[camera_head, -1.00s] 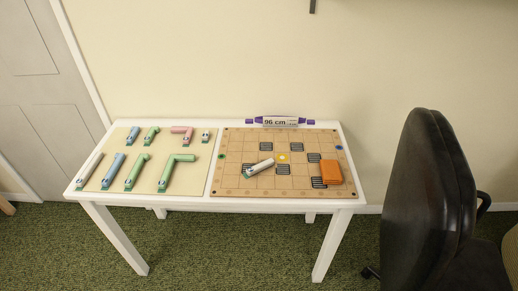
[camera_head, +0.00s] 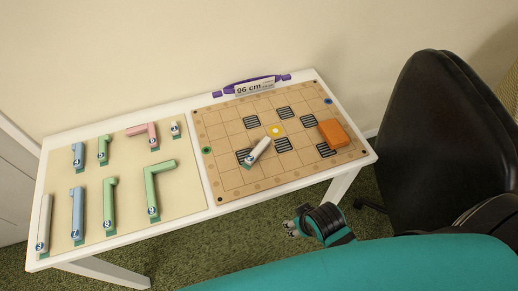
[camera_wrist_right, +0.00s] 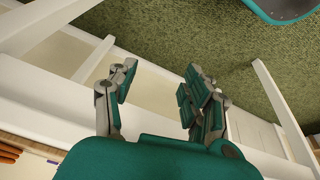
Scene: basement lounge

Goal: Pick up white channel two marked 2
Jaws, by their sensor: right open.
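A white channel (camera_head: 258,151) with a green end tag lies diagonally on the gridded board (camera_head: 226,178). A long white channel (camera_head: 44,222) lies at the left edge of the cream mat (camera_head: 185,195), and a short white piece (camera_head: 175,129) lies at its top right. Their numbers are too small to read surely, so I cannot tell which is marked 2. My right gripper (camera_head: 292,228) is in front of the table's right part, off its edge, apart from every channel. In the right wrist view its fingers (camera_wrist_right: 158,84) are spread and empty. My left gripper is not in view.
Blue, green and pink channels, such as a long green one (camera_head: 151,190), lie on the mat. An orange block (camera_head: 335,133) is at the board's right. A purple-ended "96 cm" sign (camera_head: 255,87) stands at the back edge. A black chair (camera_head: 430,140) is close at the right.

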